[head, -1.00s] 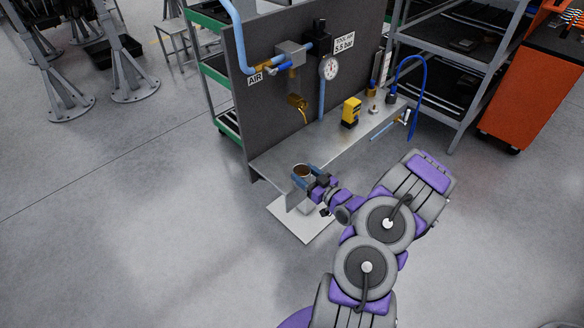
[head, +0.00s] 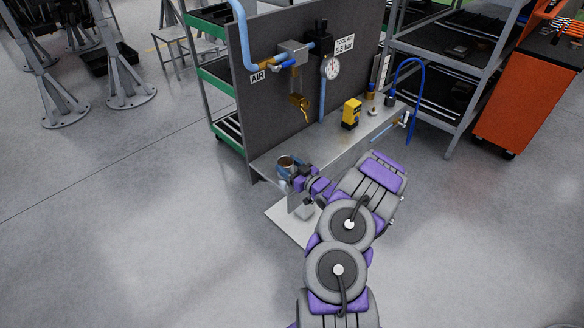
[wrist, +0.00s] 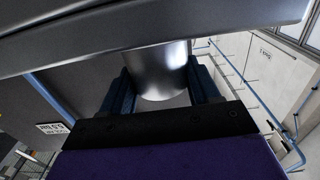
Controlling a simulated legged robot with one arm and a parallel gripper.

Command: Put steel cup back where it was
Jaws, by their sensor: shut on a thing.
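The steel cup (head: 287,161) is upright with a brown inside, at the left end of the grey bench shelf (head: 335,150) in the head view. My gripper (head: 285,170) is shut on the cup, one blue-grey finger on each side. In the wrist view the shiny cup (wrist: 165,72) stands between the two dark blue fingers (wrist: 162,92). A grey metal edge crosses the top of that view and hides part of the cup. I cannot tell whether the cup's base touches the shelf.
A yellow device (head: 351,113) and a blue hose (head: 411,75) are farther right on the shelf. Racks and an orange cabinet (head: 525,90) stand behind.

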